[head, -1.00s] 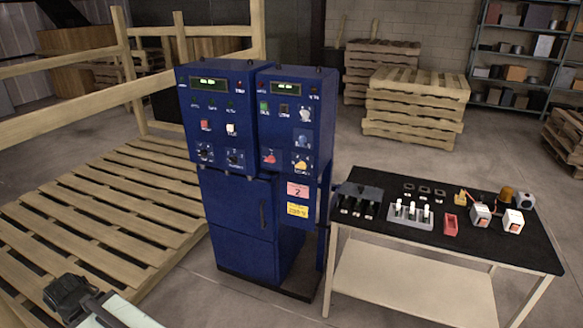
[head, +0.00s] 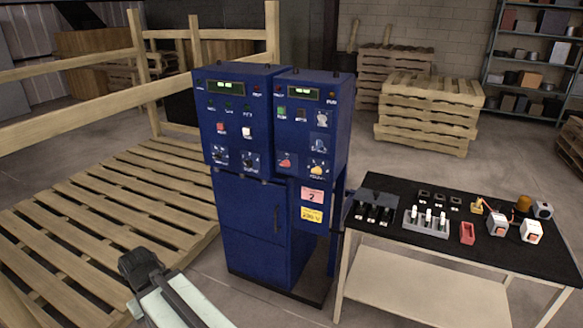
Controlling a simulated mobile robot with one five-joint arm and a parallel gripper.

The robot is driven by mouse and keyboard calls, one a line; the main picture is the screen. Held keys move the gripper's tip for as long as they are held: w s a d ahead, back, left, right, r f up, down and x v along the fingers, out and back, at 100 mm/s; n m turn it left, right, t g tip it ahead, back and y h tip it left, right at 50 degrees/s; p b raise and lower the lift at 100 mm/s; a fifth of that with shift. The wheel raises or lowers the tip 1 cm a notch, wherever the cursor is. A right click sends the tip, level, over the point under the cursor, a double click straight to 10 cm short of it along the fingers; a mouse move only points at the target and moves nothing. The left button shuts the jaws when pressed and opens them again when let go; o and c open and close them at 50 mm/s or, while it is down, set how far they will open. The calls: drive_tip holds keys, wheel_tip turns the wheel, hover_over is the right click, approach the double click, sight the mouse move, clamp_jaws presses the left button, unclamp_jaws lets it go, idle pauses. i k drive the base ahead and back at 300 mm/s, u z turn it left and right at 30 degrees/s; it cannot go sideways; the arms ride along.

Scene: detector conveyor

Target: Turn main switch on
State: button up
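A blue control cabinet (head: 250,225) stands in the middle of the head view, with two panel boxes side by side on top. The left box (head: 236,120) has a lit green display, a red button, a white button and two dark knobs. The right box (head: 312,125) has a green display, a green button, a dark button, a grey knob, a blue switch, a red knob (head: 286,161) and a yellow knob (head: 318,171). The labels are too small to tell which is the main switch. My gripper (head: 140,266) seems to be the dark end at lower left, apart from the cabinet; its fingers are unclear.
A black-topped table (head: 400,240) with switches and small boxes stands close right of the cabinet. A wooden pallet platform (head: 90,220) with rails lies to the left. Stacked pallets (head: 428,110) and a shelf (head: 530,60) are behind. Floor shows in front of the cabinet.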

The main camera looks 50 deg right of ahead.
sight(286, 163)
drive_tip(key=z, duration=0.1)
drive_tip(key=i, duration=1)
drive_tip(key=u, duration=0.05)
